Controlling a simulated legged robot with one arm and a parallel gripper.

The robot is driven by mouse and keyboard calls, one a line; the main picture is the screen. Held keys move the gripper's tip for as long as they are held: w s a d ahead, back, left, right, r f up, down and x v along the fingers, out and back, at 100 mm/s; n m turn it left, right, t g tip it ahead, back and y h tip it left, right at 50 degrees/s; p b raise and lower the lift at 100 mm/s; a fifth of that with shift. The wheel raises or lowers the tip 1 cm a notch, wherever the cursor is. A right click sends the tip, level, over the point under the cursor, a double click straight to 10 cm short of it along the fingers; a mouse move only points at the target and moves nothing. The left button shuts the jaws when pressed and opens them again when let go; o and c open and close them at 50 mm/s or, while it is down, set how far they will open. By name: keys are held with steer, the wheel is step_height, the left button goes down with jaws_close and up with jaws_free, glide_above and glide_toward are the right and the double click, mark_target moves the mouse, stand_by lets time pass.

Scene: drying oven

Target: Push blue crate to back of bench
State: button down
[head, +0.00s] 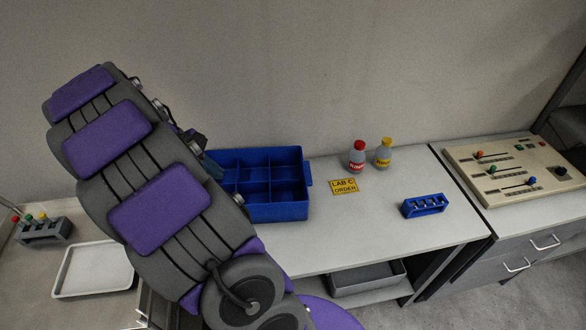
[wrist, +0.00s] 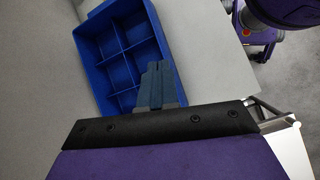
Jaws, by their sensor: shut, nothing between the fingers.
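The blue crate (head: 282,212), an open box divided into several compartments, stands on the light grey bench (head: 345,225), its rear side close to the wall. My arm hides its left end in the head view. My gripper (head: 211,165) is at the crate's left end, its tips partly hidden by my arm. In the wrist view the crate (wrist: 89,62) looks empty, and my gripper (wrist: 156,82) has its blue-grey fingers shut together, overlapping the crate's edge. I cannot tell whether they touch it.
A red-capped bottle (head: 357,157) and a yellow-capped bottle (head: 383,153) stand right of the crate, behind a yellow label (head: 343,186). A small blue rack (head: 424,206) is farther right. A control panel (head: 520,172) is at far right; a white tray (head: 92,270) and grey rack (head: 43,231) are left.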

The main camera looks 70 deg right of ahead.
steer(key=s+d+f+n+g, duration=0.1)
steer(key=s+d+f, duration=0.1)
steer(key=d+f, duration=0.5)
steer(key=s+d+f+n+g, duration=0.2)
steer(key=d+f, duration=0.2)
steer(key=d, duration=0.8)
steer(key=b, duration=0.4)
glide_toward(310, 173)
steer(key=f, duration=0.3)
steer(key=d+f, duration=0.1)
steer(key=f, duration=0.1)
steer(key=shift+s+f, duration=0.1)
steer(key=shift+s, duration=0.25)
steer(key=shift+s+d+r+p, duration=0.15)
steer(key=shift+s+p, duration=0.25)
steer(key=shift+s, duration=0.35)
steer(key=shift+s+d+p, duration=0.2)
steer(key=shift+s+p, duration=0.15)
steer(key=shift+s, duration=0.45)
steer(key=shift+s+d+r+p, duration=0.15)
steer(key=shift+s+p, duration=0.25)
steer(key=shift+s, duration=0.35)
steer(key=shift+f, duration=0.1)
steer(key=shift+w+a+t, duration=0.1)
steer(key=shift+w+t, duration=0.05)
steer(key=shift+t, duration=0.15)
